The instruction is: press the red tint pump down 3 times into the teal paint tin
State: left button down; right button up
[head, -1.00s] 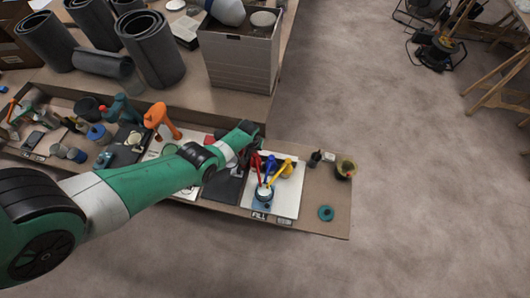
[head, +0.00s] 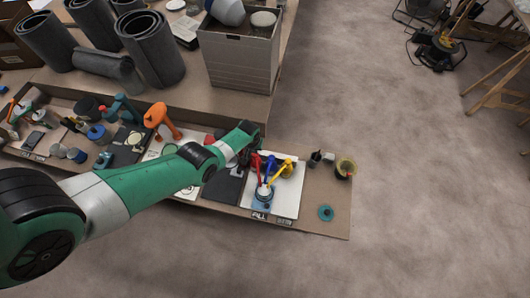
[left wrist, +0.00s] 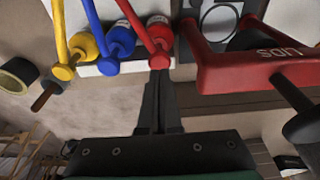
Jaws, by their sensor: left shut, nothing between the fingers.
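The red tint pump (head: 256,163) stands at the left of a row of three pumps, with its long spout reaching toward the tin. The teal paint tin (head: 264,194) stands open on a white board, with pale paint showing inside. In the left wrist view the red pump's head (left wrist: 160,61) lies right at my fingertips. My left gripper (left wrist: 158,72) is shut with nothing between its fingers; I cannot tell whether it touches the head. In the head view it sits left of the red pump, partly hidden by my arm. My right gripper is not in view.
A blue pump (left wrist: 120,42) and a yellow pump (left wrist: 83,45) stand close beside the red one. A red-framed tool (left wrist: 255,72) is close on the other side. A teal lid (head: 325,212) and a small pot (head: 345,168) are near the bench's right end.

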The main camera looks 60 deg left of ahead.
pick_arm(q)
jog(key=shift+f, duration=0.1)
dwell(0.5)
jog(key=shift+f+b, duration=1.35)
jog(key=shift+b, duration=0.05)
jog(key=shift+r, duration=0.15)
jog(key=shift+r+p, duration=1.25)
jog(key=shift+p, duration=0.15)
jog(key=shift+f+b, duration=1.4)
jog(key=shift+r, duration=0.1)
jog(key=shift+r+p, duration=1.3)
jog(key=shift+p, duration=0.1)
